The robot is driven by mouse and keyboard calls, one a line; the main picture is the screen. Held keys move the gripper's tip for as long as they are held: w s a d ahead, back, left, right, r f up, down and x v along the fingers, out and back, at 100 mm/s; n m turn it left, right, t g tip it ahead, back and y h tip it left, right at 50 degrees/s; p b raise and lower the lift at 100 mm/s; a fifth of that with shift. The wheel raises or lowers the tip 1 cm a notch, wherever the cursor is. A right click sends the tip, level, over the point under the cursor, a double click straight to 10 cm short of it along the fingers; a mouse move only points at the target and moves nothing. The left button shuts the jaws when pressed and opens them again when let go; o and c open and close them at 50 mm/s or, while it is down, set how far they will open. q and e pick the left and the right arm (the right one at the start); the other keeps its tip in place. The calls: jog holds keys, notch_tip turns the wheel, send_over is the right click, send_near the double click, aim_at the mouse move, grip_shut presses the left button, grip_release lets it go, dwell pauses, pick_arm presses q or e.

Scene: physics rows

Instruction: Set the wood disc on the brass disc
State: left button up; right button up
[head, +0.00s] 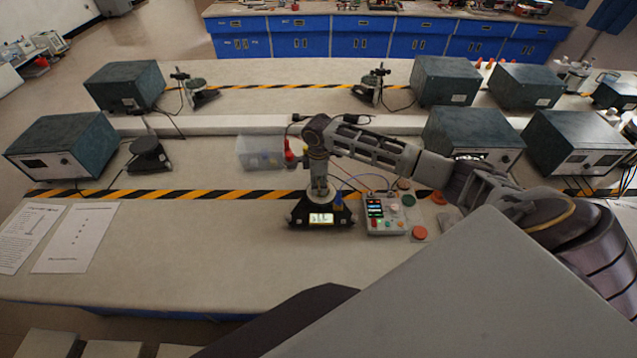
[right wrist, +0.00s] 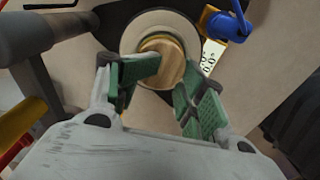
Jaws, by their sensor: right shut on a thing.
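My right gripper (head: 319,186) points down over a black scale (head: 321,219) with a lit display. In the right wrist view its green-padded fingers (right wrist: 158,88) are shut on the wood disc (right wrist: 174,66), a round piece with visible grain. A yellowish rim, which looks like the brass disc (right wrist: 150,40), shows just beyond the wood disc, over the scale's pale round pan (right wrist: 132,38). The wood disc covers most of it. I cannot tell whether the two discs touch. My left gripper is not in view.
A control box (head: 384,214) with buttons and wires stands right of the scale. A red disc (head: 420,233) and a green disc (head: 409,200) lie near it. A clear bin (head: 260,152) stands behind left. The bench front left of the scale is clear, with papers (head: 77,238) farther left.

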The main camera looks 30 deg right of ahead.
jog(key=shift+f, duration=0.25)
dwell(0.4)
jog(key=o, duration=1)
jog(key=shift+r, duration=3.5)
jog(key=shift+s+f, duration=0.1)
